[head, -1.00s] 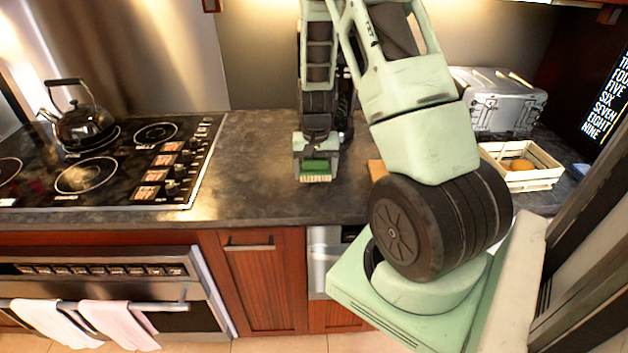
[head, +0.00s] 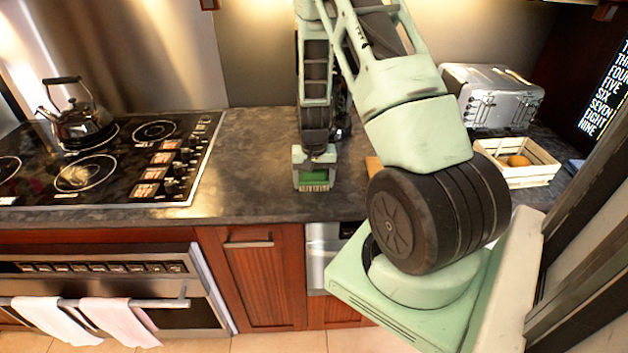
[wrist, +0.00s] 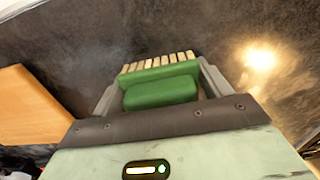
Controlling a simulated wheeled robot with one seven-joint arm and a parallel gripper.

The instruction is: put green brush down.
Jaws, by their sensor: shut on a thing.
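The green brush (head: 315,181) is held in my gripper (head: 314,178) low at the dark stone countertop (head: 255,170). Its pale bristles face the front of the counter. In the wrist view the green brush (wrist: 160,90) sits between the two fingers of my gripper (wrist: 158,85), which are shut on its sides. The bristles point away from the palm. I cannot tell whether the brush touches the countertop.
A wooden board (wrist: 28,105) lies on the counter beside my gripper. A stove (head: 110,160) with a kettle (head: 80,122) is at left. A wooden crate (head: 518,165) and a metal toaster (head: 490,97) stand at right. The counter between stove and gripper is clear.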

